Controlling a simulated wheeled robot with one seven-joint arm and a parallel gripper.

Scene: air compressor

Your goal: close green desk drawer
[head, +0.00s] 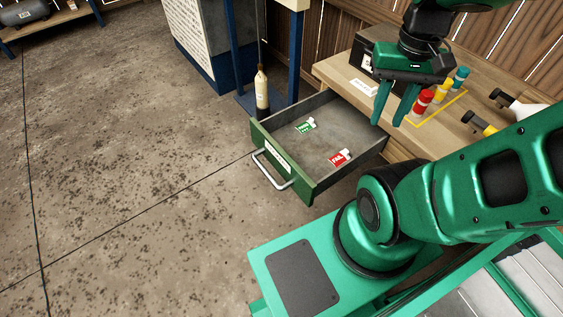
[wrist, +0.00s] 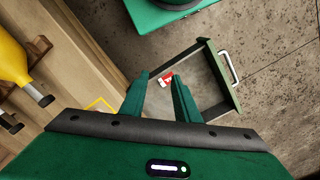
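The green desk drawer (head: 283,165) is pulled out from the wooden desk (head: 330,75) in the head view. It has a green front with a white label and a silver bar handle (head: 272,172). Inside lie a green-and-white tag (head: 305,126) and a red-and-white tag (head: 341,158). The drawer front also shows at the right of the wrist view (wrist: 222,77), with its handle (wrist: 228,67). My gripper (head: 391,117) is open and empty, pointing down near the drawer's back right corner and the desk edge. In the wrist view its fingers (wrist: 159,90) are apart with nothing between them.
Red (head: 423,102), yellow (head: 442,90) and teal (head: 460,78) containers stand on the desk by a yellow outline, with yellow and white bottles at right. A bottle (head: 262,88) stands behind the drawer by a blue frame. The floor before the drawer front is clear.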

